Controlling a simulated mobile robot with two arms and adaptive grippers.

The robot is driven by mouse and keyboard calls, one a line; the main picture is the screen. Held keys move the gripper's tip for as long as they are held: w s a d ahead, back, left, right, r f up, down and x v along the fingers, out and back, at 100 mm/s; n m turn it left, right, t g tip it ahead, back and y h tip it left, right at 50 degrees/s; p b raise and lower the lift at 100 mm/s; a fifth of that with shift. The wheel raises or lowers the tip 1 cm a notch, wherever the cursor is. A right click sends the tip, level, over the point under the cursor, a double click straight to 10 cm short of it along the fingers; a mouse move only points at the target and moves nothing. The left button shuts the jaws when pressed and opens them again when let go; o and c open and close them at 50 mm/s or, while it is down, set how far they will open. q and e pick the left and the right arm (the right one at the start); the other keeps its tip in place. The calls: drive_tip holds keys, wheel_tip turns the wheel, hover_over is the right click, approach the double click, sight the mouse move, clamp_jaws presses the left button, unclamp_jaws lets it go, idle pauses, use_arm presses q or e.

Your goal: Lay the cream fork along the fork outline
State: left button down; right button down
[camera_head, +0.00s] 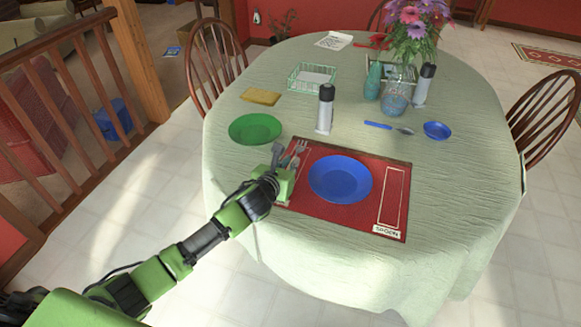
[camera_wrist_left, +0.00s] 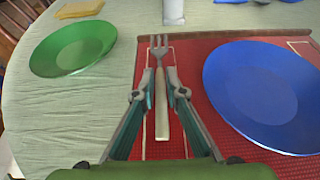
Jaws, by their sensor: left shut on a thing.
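The cream fork (camera_wrist_left: 161,110) has metal tines pointing away from me and a cream handle. My left gripper (camera_wrist_left: 160,88) is shut on it, with a finger on each side of the handle. In the head view the left gripper (camera_head: 288,165) is at the left side of the red placemat (camera_head: 345,215), and the fork's tines (camera_head: 300,147) show just past it. Pale lines of the fork outline (camera_wrist_left: 147,130) show beside the fork in the wrist view; the gripper and fork cover part of it. I cannot tell whether the fork touches the mat. My right gripper is out of view.
A blue plate (camera_head: 340,179) sits mid-mat, right of the fork. The spoon outline (camera_head: 393,197) is at the mat's right. A green plate (camera_head: 255,129) lies to the left, and a grey-and-black bottle (camera_head: 325,110) stands behind the mat. A blue-handled spoon (camera_head: 388,128) lies behind right.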

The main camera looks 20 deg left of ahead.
use_arm(q)
drive_tip(key=shift+f, duration=0.8)
drive_tip(key=c, duration=2.1)
unclamp_jaws()
drive_tip(key=shift+r, duration=0.1)
drive_tip(key=p+v, duration=0.1)
drive_tip(key=v, duration=1.1)
drive_tip(key=shift+d, duration=0.15)
